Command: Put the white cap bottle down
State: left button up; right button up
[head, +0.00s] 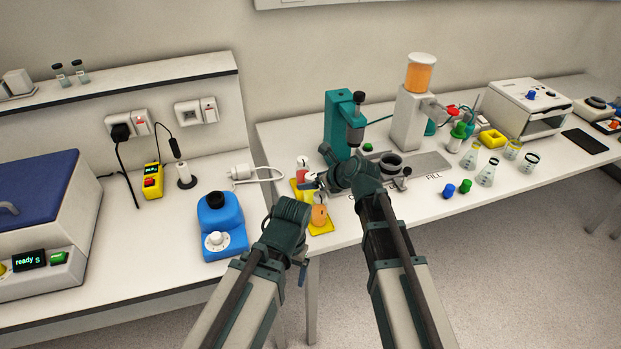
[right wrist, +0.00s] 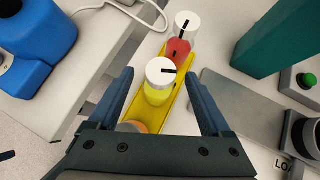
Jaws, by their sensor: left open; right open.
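A bottle with a white cap with a black mark and yellow contents (right wrist: 158,92) stands in a narrow yellow tray (right wrist: 178,104), seen in the right wrist view. My right gripper (right wrist: 159,74) is open, with one finger on each side of this bottle and visible gaps between. A white-capped bottle with red contents (right wrist: 179,48) stands behind it in the tray. An orange bottle (head: 319,216) stands at the tray's near end; my gripper body mostly hides it in the right wrist view. My left gripper (head: 302,272) is open and low, in front of the table edge, apart from the bottles.
A blue device with a black top (head: 222,225) stands left of the tray. A teal press (head: 341,122) stands behind it. A metal plate (head: 430,163) with a dark round holder lies to the right. Flasks (head: 487,172) and loose blue and green caps are farther right.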

pick_arm(q)
notch_tip(320, 180, up, 7)
jog(key=p, duration=0.5)
jog(key=shift+f+p, duration=0.15)
jog(key=shift+p, duration=0.15)
pick_arm(e)
jog(key=v, duration=1)
pick_arm(q)
notch_tip(320, 180, down, 8)
jog(key=b, duration=0.8)
jog(key=shift+f, duration=0.15)
pick_arm(e)
jog(key=x, duration=1.2)
jog(key=shift+f, duration=0.1)
